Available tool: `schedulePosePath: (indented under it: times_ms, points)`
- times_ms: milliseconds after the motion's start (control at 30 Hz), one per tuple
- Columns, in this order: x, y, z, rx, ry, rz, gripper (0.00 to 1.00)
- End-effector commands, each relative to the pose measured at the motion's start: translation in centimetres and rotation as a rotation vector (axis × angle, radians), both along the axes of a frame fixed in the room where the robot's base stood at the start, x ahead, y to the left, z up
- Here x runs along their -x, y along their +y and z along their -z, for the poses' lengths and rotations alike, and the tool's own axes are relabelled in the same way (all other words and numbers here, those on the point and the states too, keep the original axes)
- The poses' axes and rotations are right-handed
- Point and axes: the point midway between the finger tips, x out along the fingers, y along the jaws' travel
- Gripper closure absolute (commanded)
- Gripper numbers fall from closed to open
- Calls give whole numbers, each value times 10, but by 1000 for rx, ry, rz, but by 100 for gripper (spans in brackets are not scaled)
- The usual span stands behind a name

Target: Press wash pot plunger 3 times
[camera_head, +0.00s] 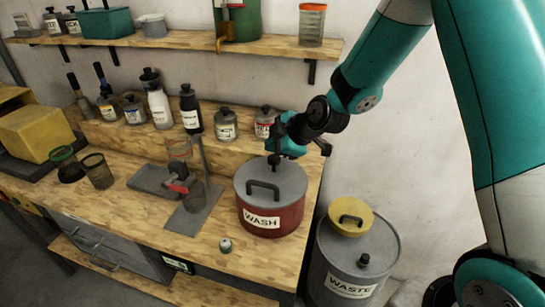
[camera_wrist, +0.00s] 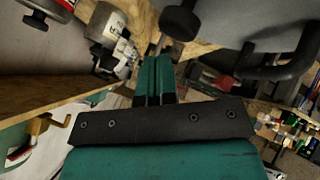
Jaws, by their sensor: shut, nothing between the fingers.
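The wash pot (camera_head: 270,215) is a red pot with a grey lid, a dark lid handle and a white WASH label, on the right end of the wooden bench. Its plunger (camera_head: 274,160) is a small dark knob at the back of the lid. My gripper (camera_head: 277,152) is right over the plunger, pointing down. In the wrist view, the shut gripper fingers (camera_wrist: 153,80) are close to the round dark plunger knob (camera_wrist: 180,22). The lid handle (camera_wrist: 285,60) is to the right there. I cannot tell whether the fingertips touch the knob.
A grey WASTE drum (camera_head: 350,260) with a yellow lid (camera_head: 351,217) stands right of the bench. Bottles (camera_head: 160,108) and small jars (camera_head: 226,125) line the raised ledge behind. A stand with a red clamp (camera_head: 180,185) is left of the pot. A shelf (camera_head: 180,42) runs above.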

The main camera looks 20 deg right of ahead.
Motion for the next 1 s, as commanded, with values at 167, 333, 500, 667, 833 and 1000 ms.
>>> schedulePosePath:
  times_ms: [167, 333, 500, 667, 833, 1000]
  points:
    - [0, 0, 0, 0, 0, 0, 100]
    - [0, 0, 0, 0, 0, 0, 100]
    - [0, 0, 0, 0, 0, 0, 100]
    - [0, 0, 2, 0, 0, 0, 100]
    - [1, 0, 7, 0, 0, 0, 100]
    - [1, 0, 9, 0, 0, 0, 100]
